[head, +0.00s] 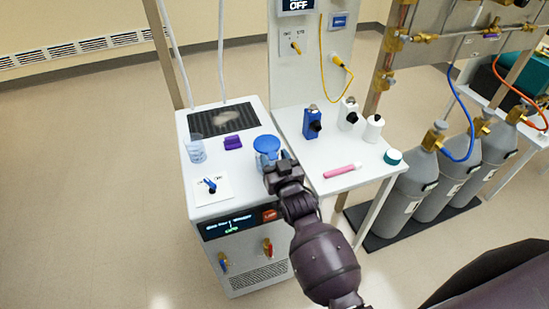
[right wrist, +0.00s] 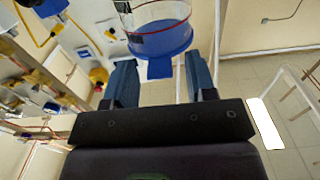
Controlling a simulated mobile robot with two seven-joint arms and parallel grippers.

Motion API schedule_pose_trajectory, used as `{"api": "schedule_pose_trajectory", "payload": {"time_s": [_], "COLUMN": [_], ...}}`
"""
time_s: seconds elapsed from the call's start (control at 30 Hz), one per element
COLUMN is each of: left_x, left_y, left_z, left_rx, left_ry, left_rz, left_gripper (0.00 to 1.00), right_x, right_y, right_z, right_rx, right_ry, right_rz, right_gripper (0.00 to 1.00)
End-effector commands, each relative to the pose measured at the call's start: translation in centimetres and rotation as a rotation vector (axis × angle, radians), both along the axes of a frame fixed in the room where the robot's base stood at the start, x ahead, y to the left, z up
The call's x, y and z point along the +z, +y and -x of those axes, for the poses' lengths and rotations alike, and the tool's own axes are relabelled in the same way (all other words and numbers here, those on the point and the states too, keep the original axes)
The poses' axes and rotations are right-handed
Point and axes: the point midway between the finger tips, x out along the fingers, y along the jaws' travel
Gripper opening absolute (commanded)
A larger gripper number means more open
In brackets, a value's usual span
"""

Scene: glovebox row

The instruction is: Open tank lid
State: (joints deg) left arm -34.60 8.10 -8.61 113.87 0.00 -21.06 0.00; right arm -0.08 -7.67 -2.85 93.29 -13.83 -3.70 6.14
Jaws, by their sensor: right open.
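The tank is a clear round container with a blue lid (head: 267,143) on the white machine's top, near its right edge. In the right wrist view the clear tank wall (right wrist: 158,14) and the blue lid (right wrist: 160,40) show, with a blue tab (right wrist: 160,69) sticking out from the lid. My right gripper (head: 281,161) is at the near right side of the lid. In the right wrist view my right gripper (right wrist: 161,70) is open, its fingers on either side of the tab with gaps. The lid looks shut in the head view. My left gripper is not in view.
On the white table to the right are a blue bottle (head: 312,122), white bottles (head: 348,115) and a pink marker (head: 342,170). Grey gas cylinders (head: 411,185) stand further right.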

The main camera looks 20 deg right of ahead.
Motion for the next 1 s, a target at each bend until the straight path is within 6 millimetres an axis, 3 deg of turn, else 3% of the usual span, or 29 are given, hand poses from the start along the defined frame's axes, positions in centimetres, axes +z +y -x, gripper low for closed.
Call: {"api": "schedule_pose_trajectory", "payload": {"time_s": [0.33, 0.67, 1.0], "left_x": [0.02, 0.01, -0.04], "left_y": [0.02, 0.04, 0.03], "left_z": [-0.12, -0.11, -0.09], "left_rx": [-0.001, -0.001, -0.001], "left_ry": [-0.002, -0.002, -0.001], "left_rz": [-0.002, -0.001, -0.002], "left_gripper": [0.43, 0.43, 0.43], "right_x": [0.03, 0.02, 0.08], "right_y": [0.00, 0.00, -0.01], "right_z": [-0.30, -0.28, -0.63], "right_rx": [0.000, 0.000, 0.000], "right_ry": [0.000, 0.000, 0.000], "right_rz": [0.000, 0.000, 0.000], "right_gripper": [0.51, 0.01, 0.00]}}
